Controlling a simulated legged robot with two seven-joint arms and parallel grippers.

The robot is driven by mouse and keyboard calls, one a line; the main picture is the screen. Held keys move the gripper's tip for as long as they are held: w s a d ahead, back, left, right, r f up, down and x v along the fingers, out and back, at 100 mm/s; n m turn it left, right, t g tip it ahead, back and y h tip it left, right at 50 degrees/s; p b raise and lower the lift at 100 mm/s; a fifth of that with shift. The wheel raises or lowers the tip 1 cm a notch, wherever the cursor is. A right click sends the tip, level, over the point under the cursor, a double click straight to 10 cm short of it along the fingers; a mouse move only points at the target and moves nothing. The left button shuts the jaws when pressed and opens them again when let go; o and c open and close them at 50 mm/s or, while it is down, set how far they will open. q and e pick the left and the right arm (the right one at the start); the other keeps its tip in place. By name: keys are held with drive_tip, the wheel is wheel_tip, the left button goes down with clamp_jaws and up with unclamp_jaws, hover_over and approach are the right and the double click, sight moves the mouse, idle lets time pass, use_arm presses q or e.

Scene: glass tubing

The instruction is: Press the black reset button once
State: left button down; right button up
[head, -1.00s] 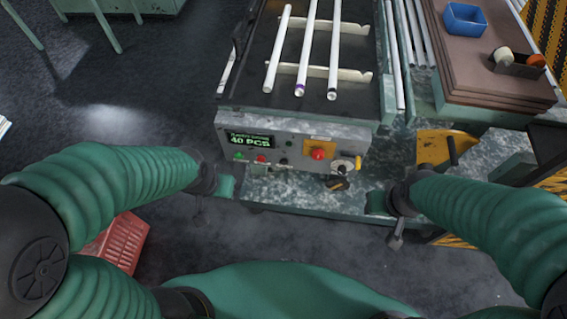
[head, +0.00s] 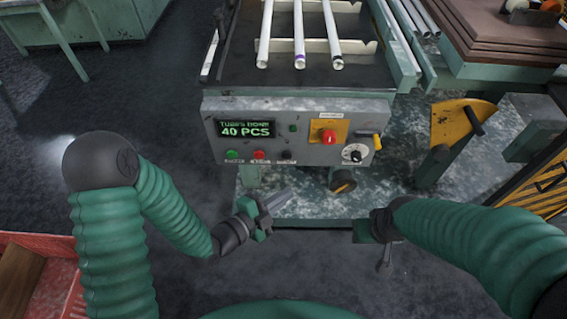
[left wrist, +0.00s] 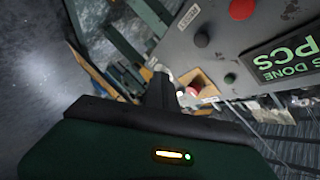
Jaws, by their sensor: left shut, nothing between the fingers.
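The black button (head: 287,155) sits on the lower front of the grey control panel (head: 215,118), to the right of a red button (head: 259,155) and a green button (head: 232,154). My left gripper (head: 276,200) is shut and empty. In the head view it shows below the black button, apart from it, with its fingers angled up and right. In the left wrist view the fingers (left wrist: 160,88) reach toward the tilted panel, whose display (left wrist: 285,55) is cut off at the right edge. My right gripper (head: 385,258) hangs at the lower right; its fingers are too small to read.
A larger red knob (head: 329,137) on a yellow plate, a dial (head: 355,153) and a yellow lever (head: 377,141) are on the panel's right. Several glass tubes (head: 299,35) lie above. A red crate (head: 55,243) stands at lower left. Open floor lies in front.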

sight(287, 154)
use_arm(q)
drive_tip(key=w, duration=0.9)
drive_tip(key=shift+a, duration=0.15)
idle(2.0)
drive_tip(key=shift+w+r, duration=0.1)
drive_tip(key=shift+w, duration=0.25)
drive_tip(key=shift+w, duration=0.5)
idle(0.5)
drive_tip(key=shift+s, duration=0.95)
